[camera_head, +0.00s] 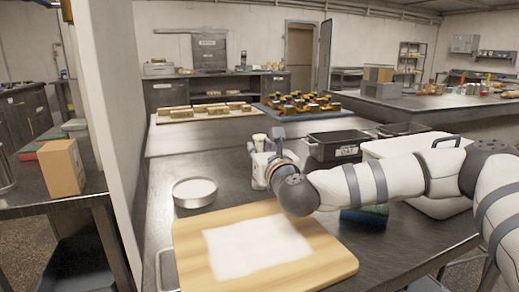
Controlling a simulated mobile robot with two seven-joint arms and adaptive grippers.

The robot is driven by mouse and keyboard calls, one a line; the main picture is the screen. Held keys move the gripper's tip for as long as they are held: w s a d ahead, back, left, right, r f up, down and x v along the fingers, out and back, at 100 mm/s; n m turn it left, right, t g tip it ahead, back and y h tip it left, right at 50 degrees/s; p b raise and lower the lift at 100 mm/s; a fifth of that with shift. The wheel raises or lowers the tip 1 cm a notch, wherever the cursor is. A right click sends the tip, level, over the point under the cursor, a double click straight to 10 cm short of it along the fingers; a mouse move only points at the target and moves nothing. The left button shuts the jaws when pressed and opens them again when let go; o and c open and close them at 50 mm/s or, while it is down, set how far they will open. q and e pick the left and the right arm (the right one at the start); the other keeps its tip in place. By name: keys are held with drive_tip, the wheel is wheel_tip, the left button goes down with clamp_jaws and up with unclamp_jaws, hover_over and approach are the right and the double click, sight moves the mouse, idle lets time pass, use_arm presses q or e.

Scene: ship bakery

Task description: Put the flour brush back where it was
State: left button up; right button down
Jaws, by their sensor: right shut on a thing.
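My right arm comes in from the right, and my right gripper (263,163) is low over the steel worktop, just beyond the far edge of the wooden board (195,262). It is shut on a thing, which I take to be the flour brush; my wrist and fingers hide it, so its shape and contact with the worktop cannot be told. A pale square patch (258,245), flour or dough, covers the middle of the board. A round tin (194,188) with a white inside stands left of the gripper. My left gripper is not in view.
A black labelled bin (339,149) and a white container (440,206) stand to the right. A blue-green item (366,217) lies under my forearm. A tray of dark colourful pastries (300,107) is farther back. Bare steel lies left of the gripper, behind the tin.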

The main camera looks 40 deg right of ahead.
drive_tip(key=c, duration=1.5)
unclamp_jaws()
drive_tip(key=shift+f, duration=0.1)
drive_tip(key=shift+o, duration=0.2)
drive_tip(key=shift+s+r, duration=0.2)
drive_tip(key=shift+r, duration=0.1)
drive_tip(key=v, duration=1.1)
drive_tip(key=shift+s+a, duration=0.2)
drive_tip(key=shift+s, duration=0.1)
